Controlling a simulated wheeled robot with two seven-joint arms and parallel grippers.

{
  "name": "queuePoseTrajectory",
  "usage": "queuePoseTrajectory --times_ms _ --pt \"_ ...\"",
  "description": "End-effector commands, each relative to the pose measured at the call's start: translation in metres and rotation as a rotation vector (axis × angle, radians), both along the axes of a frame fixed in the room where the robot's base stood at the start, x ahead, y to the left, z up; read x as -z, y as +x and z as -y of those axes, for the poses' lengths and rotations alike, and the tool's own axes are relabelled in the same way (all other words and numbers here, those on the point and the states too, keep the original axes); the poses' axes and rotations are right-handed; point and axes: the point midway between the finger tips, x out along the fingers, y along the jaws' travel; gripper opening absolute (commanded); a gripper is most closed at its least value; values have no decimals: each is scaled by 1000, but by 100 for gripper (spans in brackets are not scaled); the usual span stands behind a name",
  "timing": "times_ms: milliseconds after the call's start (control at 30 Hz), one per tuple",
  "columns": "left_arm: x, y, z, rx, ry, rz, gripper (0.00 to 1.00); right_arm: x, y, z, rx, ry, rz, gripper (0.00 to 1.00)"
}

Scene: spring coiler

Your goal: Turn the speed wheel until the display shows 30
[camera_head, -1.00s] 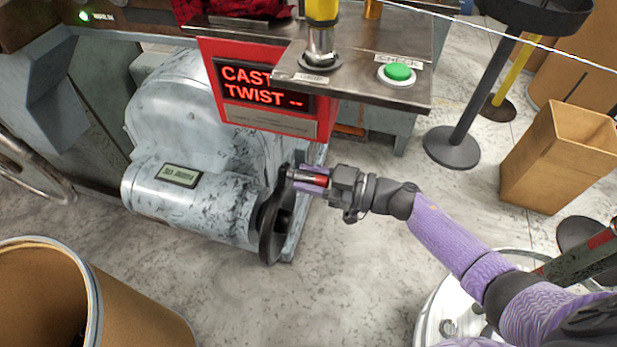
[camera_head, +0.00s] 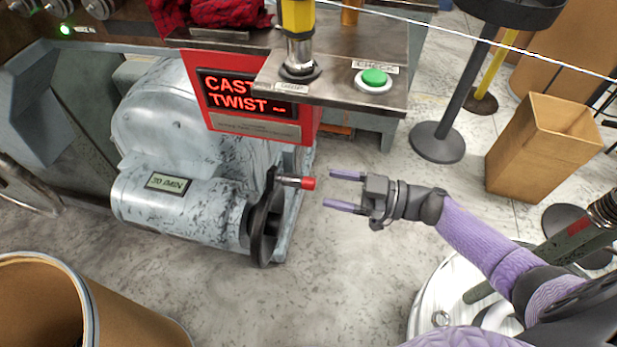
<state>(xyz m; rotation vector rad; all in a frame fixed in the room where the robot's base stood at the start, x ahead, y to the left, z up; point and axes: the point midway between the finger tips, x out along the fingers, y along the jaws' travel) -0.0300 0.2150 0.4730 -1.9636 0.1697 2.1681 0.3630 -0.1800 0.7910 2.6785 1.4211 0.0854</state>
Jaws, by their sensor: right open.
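The speed wheel (camera_head: 262,228) is a dark disc at the right end of the grey mottled motor housing (camera_head: 180,207). Its crank handle (camera_head: 297,181), with a red tip, sticks out to the right near the wheel's top. The small display (camera_head: 168,183) on the housing has dark digits that look like "30 /MIN", though they are small and hard to read surely. My right gripper (camera_head: 343,190) is open and empty, its two purple fingers pointing left at the handle, a short gap away from the red tip. My left gripper is not in view.
A red panel (camera_head: 257,125) with a lit "CAST TWIST --" sign hangs above the wheel. A metal shelf (camera_head: 340,88) carries a green CHECK button (camera_head: 374,77) and a yellow-topped post. A brown drum (camera_head: 130,300) stands front left, a cardboard bin (camera_head: 540,145) at right.

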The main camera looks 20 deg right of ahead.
Motion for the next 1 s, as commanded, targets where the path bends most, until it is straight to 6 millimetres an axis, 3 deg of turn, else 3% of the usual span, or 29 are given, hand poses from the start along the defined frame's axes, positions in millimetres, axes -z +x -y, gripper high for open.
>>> queuePoseTrajectory --times_ms 167,567,667,767,833,900,967,1000 --pt "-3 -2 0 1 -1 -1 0 0 -13 19 0 -1 -1 71" --pt "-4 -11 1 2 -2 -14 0 0 -13 20 0 0 0 71" --pt "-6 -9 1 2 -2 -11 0 13 -12 25 83 -8 -24 71" --pt "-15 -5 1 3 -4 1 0 73 -20 47 383 -86 -157 71" --pt "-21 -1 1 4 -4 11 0 134 -54 65 604 -216 -334 71" --pt "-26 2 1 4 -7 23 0 189 -106 74 744 -367 -537 71" --pt "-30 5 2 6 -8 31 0 225 -160 75 808 -496 -717 71" --pt "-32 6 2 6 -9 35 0 244 -197 73 827 -576 -836 71"
